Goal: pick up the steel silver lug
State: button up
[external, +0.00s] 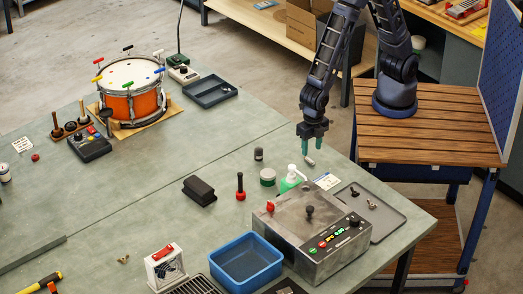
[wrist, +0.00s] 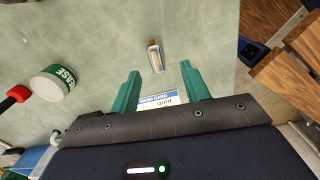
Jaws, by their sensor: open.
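A small silver piece (external: 309,161), likely the steel silver lug, is just below my gripper (external: 313,146) near the bench's right edge. In the wrist view the silver piece (wrist: 156,60) is a short bright body with an orange-brown end, lying beyond the fingertips and roughly between their lines.
The grey tray (external: 391,222) is at right.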

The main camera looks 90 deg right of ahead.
aim_at(309, 160)
jog(key=shift+w+a+f, duration=0.1)
jog(key=shift+a+f, duration=0.05)
jog(key=shift+f, duration=1.05)
jog(key=shift+w+a+f, duration=0.1)
jog(key=shift+f, duration=1.05)
jog(key=shift+c, duration=0.3)
grip_shut()
